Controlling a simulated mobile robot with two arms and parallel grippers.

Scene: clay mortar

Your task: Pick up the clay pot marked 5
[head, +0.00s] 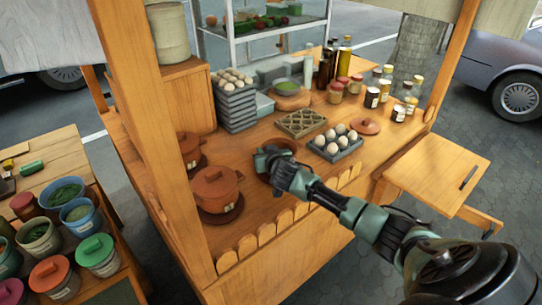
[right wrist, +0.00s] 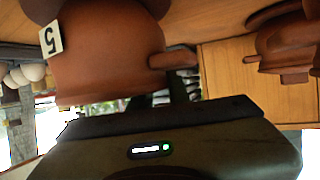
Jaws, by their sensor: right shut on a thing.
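The clay pot marked 5 (right wrist: 105,60) fills the upper left of the right wrist view, which shows the scene upside down. Its white label (right wrist: 50,40) and a stubby side handle (right wrist: 172,60) show. In the head view, the pot (head: 284,144) is mostly hidden behind my right gripper (head: 268,158) near the counter's front edge. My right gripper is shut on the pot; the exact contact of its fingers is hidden. I cannot tell whether the pot is clear of the counter. My left gripper is in neither view.
Lidded clay pots (head: 215,188) stand left on the wooden counter (head: 240,142). A grey egg tray (head: 350,152), a clay lid (head: 366,127) and a lattice tray (head: 302,125) lie right of and behind the gripper. Stacked egg trays (head: 233,108) and bottles (head: 345,62) stand farther back.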

